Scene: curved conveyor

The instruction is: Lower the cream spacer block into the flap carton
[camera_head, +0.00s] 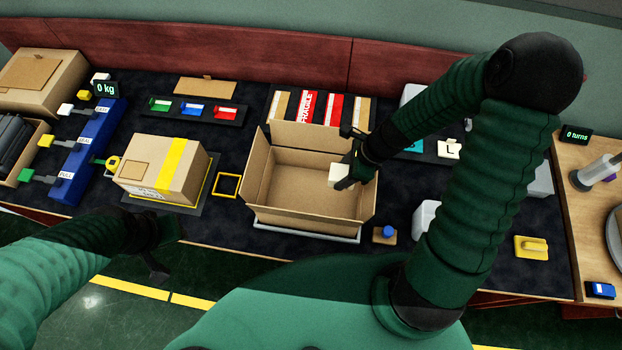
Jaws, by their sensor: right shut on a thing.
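The flap carton (268,214) stands open on the dark table, its flaps raised, and its inside looks empty. My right gripper (346,176) is shut on the cream spacer block (338,175). It holds the block over the right part of the carton's opening, near the right wall. The gripper hides part of the block, and I cannot tell how far the block is above the carton floor. My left gripper (158,262) is low at the left, in front of the table and away from the carton. Its fingers are dark and its opening is unclear.
A closed carton with yellow tape (190,160) stands left of the flap carton, with a yellow square frame (227,185) between them. A small block with a blue knob (385,234) sits at the carton's front right. A panel with a FRAGILE strip (307,106) lies behind.

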